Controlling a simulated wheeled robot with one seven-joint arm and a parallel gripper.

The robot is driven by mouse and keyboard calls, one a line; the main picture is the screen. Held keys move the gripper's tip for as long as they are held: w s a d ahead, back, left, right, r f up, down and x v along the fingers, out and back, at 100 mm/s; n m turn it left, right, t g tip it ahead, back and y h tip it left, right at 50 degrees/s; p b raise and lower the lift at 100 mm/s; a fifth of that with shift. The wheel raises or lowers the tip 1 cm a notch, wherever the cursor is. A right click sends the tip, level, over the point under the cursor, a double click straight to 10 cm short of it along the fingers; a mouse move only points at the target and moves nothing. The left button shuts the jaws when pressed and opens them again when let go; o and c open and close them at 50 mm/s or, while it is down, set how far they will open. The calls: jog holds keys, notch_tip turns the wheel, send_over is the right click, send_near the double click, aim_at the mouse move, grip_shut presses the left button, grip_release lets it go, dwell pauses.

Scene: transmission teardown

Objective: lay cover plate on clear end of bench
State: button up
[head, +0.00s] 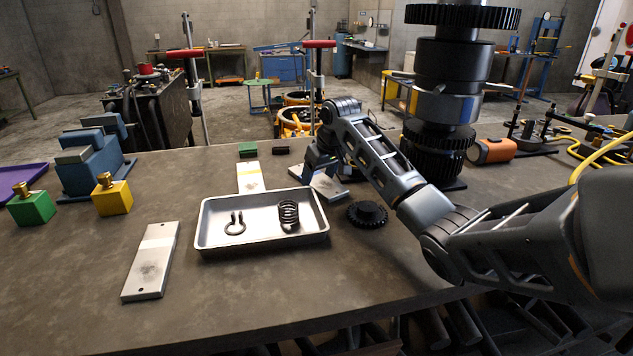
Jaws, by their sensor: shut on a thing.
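My gripper (320,168) points down at the middle of the bench, behind the tray's right end. It is shut on a flat silver plate (330,188), which looks like a cover plate. The arm partly hides this plate, and I cannot tell whether it touches the bench. A second silver plate with holes (151,262) lies flat at the front left of the bench (230,310). I cannot tell from looks alone which plate is the task's.
A metal tray (262,248) holds a snap ring (235,226) and a spring (289,213). A black gear (367,214) lies right of it. A tall gear shaft (450,105) stands behind my arm. A blue vise (88,165) and green and yellow blocks stand left. The front bench is bare.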

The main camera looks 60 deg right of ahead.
aim_at(318, 180)
jog(key=c, duration=0.6)
jog(key=shift+r, duration=0.1)
jog(key=shift+r, duration=0.1)
jog(key=shift+r, duration=0.25)
notch_tip(318, 180, up, 3)
jog(key=shift+w+r+b, duration=0.1)
jog(key=shift+r+b, duration=0.05)
jog(key=shift+b, duration=0.35)
jog(key=s+r, duration=0.2)
jog(key=s, duration=0.2)
jog(key=s+a+r, duration=0.1)
jog(key=s+r, duration=0.1)
jog(key=s, duration=0.1)
jog(key=s+a+r+p, duration=0.1)
jog(key=s+r, duration=0.2)
jog(key=s, duration=0.1)
jog(key=shift+s+a, duration=0.15)
jog(key=shift+s, duration=0.15)
jog(key=shift+s+f, duration=0.1)
